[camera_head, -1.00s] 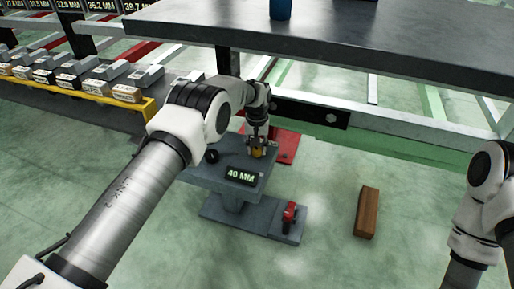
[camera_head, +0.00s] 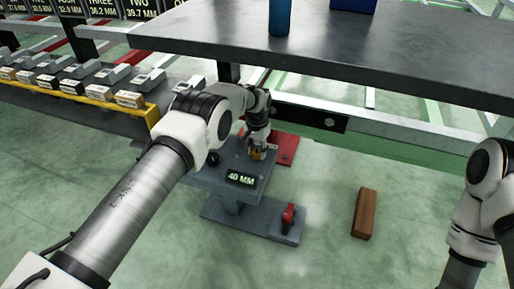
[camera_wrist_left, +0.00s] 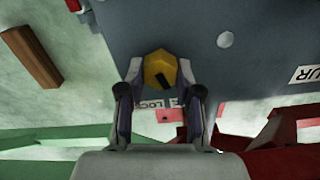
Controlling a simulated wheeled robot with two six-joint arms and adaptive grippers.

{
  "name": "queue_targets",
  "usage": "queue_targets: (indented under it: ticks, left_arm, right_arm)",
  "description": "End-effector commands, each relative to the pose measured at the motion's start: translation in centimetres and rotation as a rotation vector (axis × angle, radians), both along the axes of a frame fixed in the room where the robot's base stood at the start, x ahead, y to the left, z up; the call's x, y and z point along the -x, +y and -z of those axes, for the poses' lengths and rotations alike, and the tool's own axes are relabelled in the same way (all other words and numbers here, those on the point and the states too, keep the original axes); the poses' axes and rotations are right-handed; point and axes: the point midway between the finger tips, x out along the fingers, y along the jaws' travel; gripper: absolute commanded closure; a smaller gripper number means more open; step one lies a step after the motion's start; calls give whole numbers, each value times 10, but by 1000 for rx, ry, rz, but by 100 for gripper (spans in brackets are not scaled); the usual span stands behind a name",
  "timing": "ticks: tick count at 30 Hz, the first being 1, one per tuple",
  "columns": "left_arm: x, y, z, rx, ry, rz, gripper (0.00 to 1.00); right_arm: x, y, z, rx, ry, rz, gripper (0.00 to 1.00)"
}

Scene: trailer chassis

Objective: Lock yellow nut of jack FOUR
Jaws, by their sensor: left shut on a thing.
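The yellow nut (camera_wrist_left: 160,70) sits on the grey top of the jack (camera_wrist_left: 235,75), and a dark mark shows on its face. My left gripper (camera_wrist_left: 160,92) is shut on the nut, one finger on each side, in the left wrist view. In the head view the left gripper (camera_head: 258,150) points down at the yellow nut (camera_head: 257,155) on the jack (camera_head: 232,172). The jack's display reads 40 MM. A label ending in "UR" and a partly covered "LOCK" label show on the plate. The right gripper is out of view.
A dark tabletop (camera_head: 330,45) overhangs behind the jack. A brown wooden block (camera_head: 364,213) lies on the floor at right. A red-handled part (camera_head: 288,215) stands on the jack's base. A yellow-edged rack of labelled blocks (camera_head: 85,98) is at left.

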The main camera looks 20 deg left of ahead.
Motion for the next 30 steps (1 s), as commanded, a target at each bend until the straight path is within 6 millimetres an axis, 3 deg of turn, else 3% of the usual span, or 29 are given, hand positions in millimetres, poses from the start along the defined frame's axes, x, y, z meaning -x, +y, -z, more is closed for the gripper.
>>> queue_targets:
  ticks: [30]
  left_arm:
    - [3, -1, 1, 0, 6, 935, 100]
  right_arm:
    - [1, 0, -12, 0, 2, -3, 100]
